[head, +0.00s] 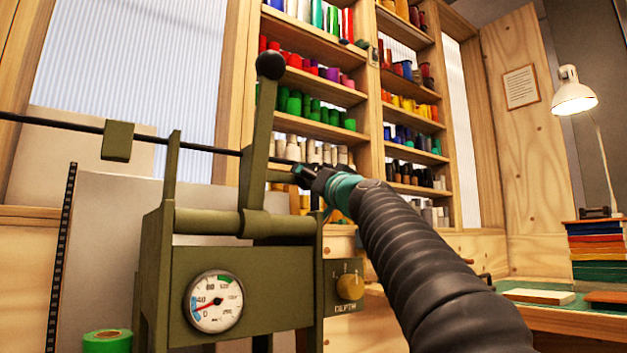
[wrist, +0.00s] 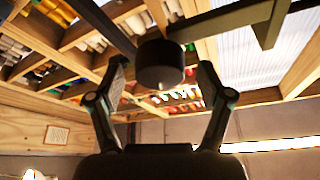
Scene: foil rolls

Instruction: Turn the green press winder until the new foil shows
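The green press (head: 235,260) stands left of centre in the head view, with an upright lever ending in a black ball. In the wrist view a dark round knob (wrist: 160,50), which looks like the winder's grip, sits between the fingers of my gripper (wrist: 162,72). Gaps show on both sides of the knob, and the fingers are open. In the head view my gripper (head: 306,174) is at the press's upper right, beside the lever; the knob is hard to make out there. I cannot see any foil on the press.
A round gauge (head: 214,301) and a brass depth knob (head: 349,286) are on the press front. A thin dark rod (head: 60,125) runs left from the press. A green tape roll (head: 107,341) lies lower left. Shelves of coloured rolls (head: 315,105) stand behind; a lamp (head: 573,95) is at right.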

